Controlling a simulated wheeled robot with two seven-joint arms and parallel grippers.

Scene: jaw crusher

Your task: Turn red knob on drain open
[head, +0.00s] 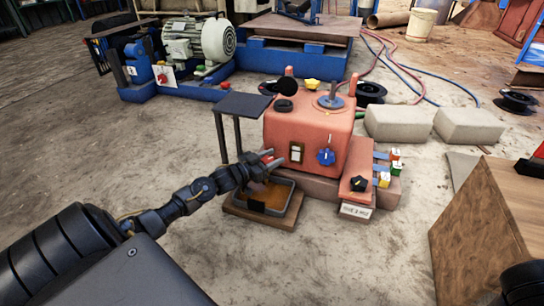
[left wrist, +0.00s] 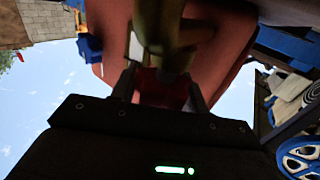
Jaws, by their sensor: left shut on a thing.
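The salmon-red machine (head: 310,130) stands on the floor at the centre of the head view. The red knob (head: 267,155) of the drain is at its lower left side, above a shallow tray (head: 291,205) holding brown liquid. My left gripper (head: 265,164) reaches in from the left and is at the knob. In the left wrist view, the left gripper (left wrist: 160,95) has its fingers either side of the dark red knob (left wrist: 160,86), shut on it. A brass-coloured drain pipe (left wrist: 165,30) shows in front of the machine body. The knob is partly hidden by the fingers in the head view. My right gripper is not seen.
A dark stand (head: 243,104) rises close behind the left gripper. Concrete blocks (head: 468,126) and a wooden box (head: 490,235) stand further right. The floor in front is clear.

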